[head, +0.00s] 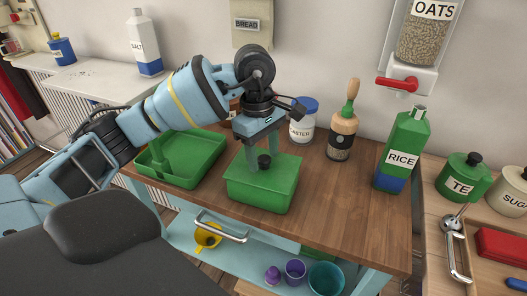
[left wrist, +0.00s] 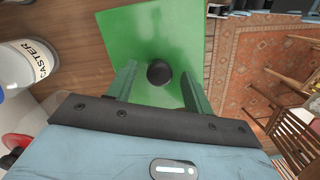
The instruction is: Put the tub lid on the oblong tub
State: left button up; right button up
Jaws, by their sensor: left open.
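The oblong tub (head: 258,195) is green and stands on the wooden worktop. The green tub lid (head: 283,171) lies over its top and looks level, with no clear gap between them. The lid has a round black knob (head: 264,161). The lid also fills the upper middle of the left wrist view (left wrist: 150,35). My left gripper (head: 262,165) points down over the lid, open, with one finger on each side of the knob and space between finger and knob. My right gripper is in neither view.
A green divided tray (head: 207,163) stands left of the tub. Behind are a caster tub (head: 301,128) and a wooden mill (head: 342,135); a rice bottle (head: 404,150) stands right. The worktop right of the tub is clear. Cups (head: 295,270) stand on the lower shelf.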

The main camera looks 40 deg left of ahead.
pick_arm(q)
jog(key=r, duration=0.5)
jog(key=a+r, duration=0.1)
jog(key=r, duration=0.1)
jog(key=shift+r, duration=0.35)
dwell(0.5)
